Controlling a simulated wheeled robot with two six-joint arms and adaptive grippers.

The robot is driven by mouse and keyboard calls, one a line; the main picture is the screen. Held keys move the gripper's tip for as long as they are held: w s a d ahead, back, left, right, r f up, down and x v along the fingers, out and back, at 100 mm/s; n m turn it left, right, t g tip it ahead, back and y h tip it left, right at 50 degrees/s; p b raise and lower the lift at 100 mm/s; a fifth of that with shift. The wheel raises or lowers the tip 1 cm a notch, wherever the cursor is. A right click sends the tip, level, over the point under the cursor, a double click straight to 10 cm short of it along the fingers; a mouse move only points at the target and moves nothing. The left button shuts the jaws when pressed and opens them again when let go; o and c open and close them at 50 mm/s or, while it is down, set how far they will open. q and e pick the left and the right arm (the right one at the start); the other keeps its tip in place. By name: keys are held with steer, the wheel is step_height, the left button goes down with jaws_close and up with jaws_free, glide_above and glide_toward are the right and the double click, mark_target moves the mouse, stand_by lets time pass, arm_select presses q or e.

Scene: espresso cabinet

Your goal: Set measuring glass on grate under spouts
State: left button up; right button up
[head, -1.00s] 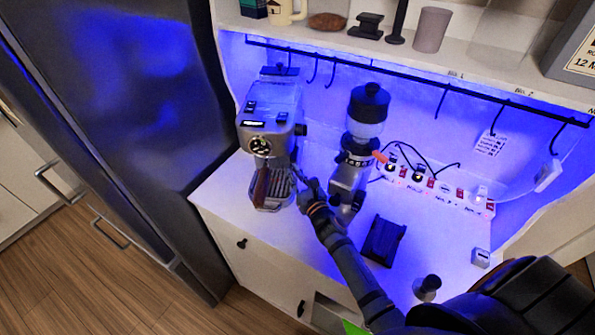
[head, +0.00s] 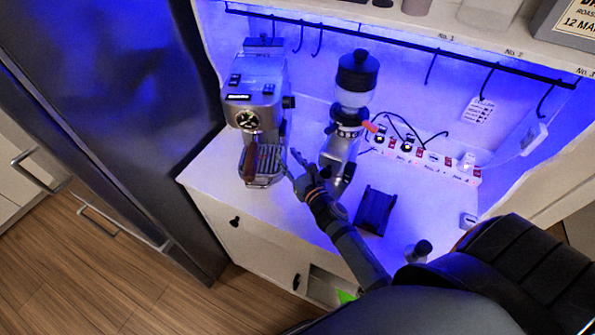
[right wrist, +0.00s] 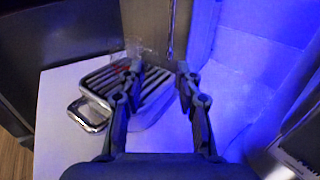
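The slatted metal grate (head: 264,179) sits at the base of the espresso machine (head: 256,95), and shows in the right wrist view (right wrist: 155,95). The spouts are not clearly seen; a portafilter with a brown handle (head: 250,160) hangs above the grate. My right gripper (head: 293,160) is just right of the grate. In the right wrist view its fingers (right wrist: 160,68) are apart, with nothing clearly held between them. I cannot make out the measuring glass for sure; faint reddish marks show over the grate's far left part. My left gripper is out of view.
The grinder (head: 350,115) stands close to the right of my right gripper. A dark stand (head: 375,210) and a small tamper-like object (head: 421,250) are nearer the front right. The steam wand (right wrist: 171,30) hangs beyond my fingers. The counter left of the machine is clear.

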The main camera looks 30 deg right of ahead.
steer(key=s+b, duration=0.1)
steer(key=s, duration=0.1)
steer(key=s+b, duration=0.1)
steer(key=s, duration=0.1)
steer(key=s+b, duration=0.1)
steer(key=s, duration=0.1)
steer(key=shift+d+f, duration=0.15)
steer(key=shift+f, duration=0.15)
steer(key=shift+s+r+b, duration=0.35)
steer(key=shift+s, duration=0.3)
